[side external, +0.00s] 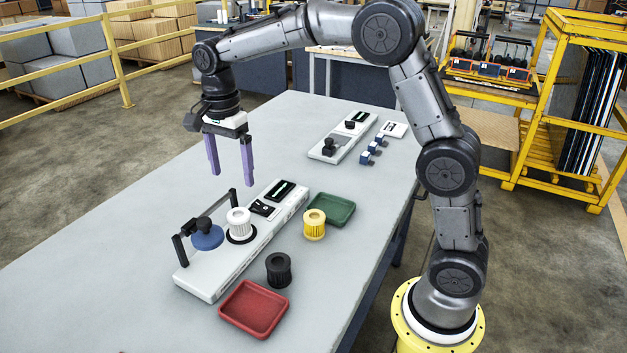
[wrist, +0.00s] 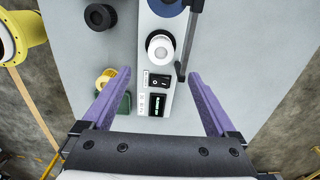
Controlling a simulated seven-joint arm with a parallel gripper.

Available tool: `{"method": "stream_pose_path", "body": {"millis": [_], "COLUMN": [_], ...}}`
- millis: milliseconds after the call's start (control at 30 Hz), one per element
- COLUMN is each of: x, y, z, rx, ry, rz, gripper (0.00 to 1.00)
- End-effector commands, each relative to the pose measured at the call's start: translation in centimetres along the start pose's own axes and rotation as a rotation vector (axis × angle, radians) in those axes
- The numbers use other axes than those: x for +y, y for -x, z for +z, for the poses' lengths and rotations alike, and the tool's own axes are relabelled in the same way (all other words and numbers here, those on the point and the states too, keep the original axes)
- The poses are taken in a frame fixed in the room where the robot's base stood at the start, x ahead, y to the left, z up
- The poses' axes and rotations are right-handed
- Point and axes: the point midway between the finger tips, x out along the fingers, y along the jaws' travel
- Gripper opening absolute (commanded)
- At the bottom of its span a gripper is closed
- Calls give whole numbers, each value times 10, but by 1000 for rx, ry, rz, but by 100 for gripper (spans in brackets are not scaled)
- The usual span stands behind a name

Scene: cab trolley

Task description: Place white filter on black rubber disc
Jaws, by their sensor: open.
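The white filter (side external: 238,222) stands upright on the black rubber disc (side external: 241,241), on the long white base unit (side external: 212,283). The disc shows as a dark rim around the filter's foot. In the wrist view the white filter (wrist: 160,48) is seen from above, with the dark rim around part of it. My gripper (side external: 233,178) is open and empty, with its purple fingers pointing down above the table. It is higher than the filter and apart from it. In the wrist view the open fingers (wrist: 160,73) have nothing between them.
A blue disc (side external: 207,239) with a dark knob and a black bar handle (side external: 180,250) stand beside the white filter. A yellow filter (side external: 314,225), black filter (side external: 278,271), green tray (side external: 338,211) and red tray (side external: 254,309) lie to the right. The table's left side is clear.

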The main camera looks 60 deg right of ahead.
Motion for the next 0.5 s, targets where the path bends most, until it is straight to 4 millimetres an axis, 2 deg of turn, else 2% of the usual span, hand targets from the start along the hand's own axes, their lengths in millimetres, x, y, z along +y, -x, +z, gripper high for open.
{"method": "stream_pose_path", "body": {"millis": [67, 167, 300, 500], "x": [9, 34, 87, 168], "y": [9, 27, 52, 63], "z": [0, -2, -3, -5], "rx": [0, 5, 35, 126], "ry": [46, 177, 453, 866], "rz": [-21, -66, -152, -268], "gripper": [93, 93, 93, 93]}}
